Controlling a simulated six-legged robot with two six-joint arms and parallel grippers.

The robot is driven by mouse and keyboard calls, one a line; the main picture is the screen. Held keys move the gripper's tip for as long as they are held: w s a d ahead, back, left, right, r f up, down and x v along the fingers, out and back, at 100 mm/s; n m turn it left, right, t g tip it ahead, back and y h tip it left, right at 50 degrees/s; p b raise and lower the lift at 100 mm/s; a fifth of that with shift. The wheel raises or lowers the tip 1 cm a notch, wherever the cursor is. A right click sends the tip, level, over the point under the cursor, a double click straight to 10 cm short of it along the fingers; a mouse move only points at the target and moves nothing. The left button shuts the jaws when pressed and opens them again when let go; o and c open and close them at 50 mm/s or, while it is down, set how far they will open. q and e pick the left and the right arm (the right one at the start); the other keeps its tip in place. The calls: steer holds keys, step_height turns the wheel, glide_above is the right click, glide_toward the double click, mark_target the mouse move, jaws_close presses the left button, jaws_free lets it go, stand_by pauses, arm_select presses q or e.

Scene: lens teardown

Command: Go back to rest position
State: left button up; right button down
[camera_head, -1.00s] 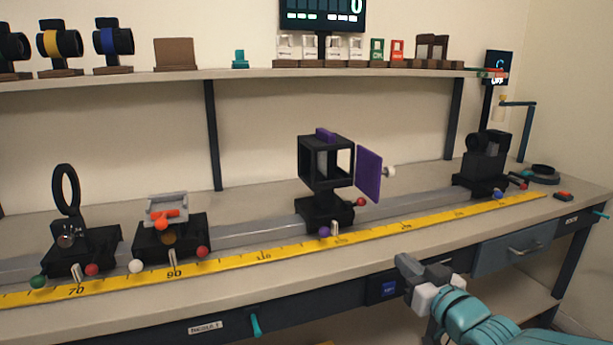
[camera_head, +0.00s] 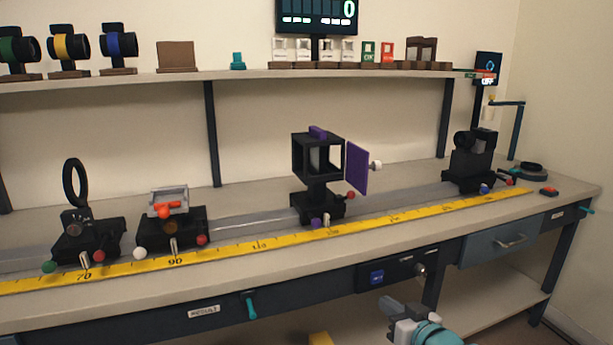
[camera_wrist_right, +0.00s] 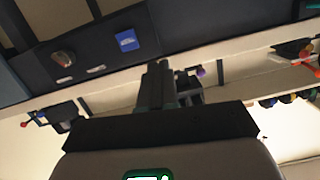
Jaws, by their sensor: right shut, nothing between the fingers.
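My right gripper (camera_head: 388,306) is at the bottom of the head view, in front of the bench and below its top edge. Its jaws are shut and empty, apart from everything on the bench. In the right wrist view the shut fingers (camera_wrist_right: 160,85) stand in the middle, with the dark drawer front beyond them. My left gripper is not in view.
The bench (camera_head: 330,262) carries a rail with a lens ring (camera_head: 75,183), a carriage with an orange knob (camera_head: 165,210), a black cube holder with a purple plate (camera_head: 357,168), and a dark unit (camera_head: 472,158). A yellow ruler (camera_head: 270,246) runs along it. A shelf (camera_head: 270,77) is above.

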steer(key=s+a+f+m+g, duration=0.15)
steer(key=s+f, duration=0.25)
steer(key=f, duration=0.4)
steer(key=s+a+f+m+g+h, duration=0.1)
steer(key=s+f+g, duration=0.25)
steer(key=f, duration=0.45)
steer(key=s+a+f+m+g, duration=0.1)
steer(key=s+f, duration=0.4)
steer(key=f, duration=0.3)
steer(key=s+a+f+m+g, duration=0.1)
steer(key=s+f+g, duration=0.35)
steer(key=s, duration=0.55)
steer(key=s+a+f+m+g, duration=0.1)
steer(key=s+a+f+g, duration=0.3)
steer(key=s, duration=0.7)
step_height(320, 180, up, 24)
steer(key=s+d+p, duration=0.1)
steer(key=d+p, duration=0.1)
steer(key=p, duration=2.3)
steer(key=shift+s+d+r+h, duration=0.15)
steer(key=shift+d+r+h, duration=0.1)
steer(key=shift+h, duration=0.05)
steer(key=shift+n, duration=0.25)
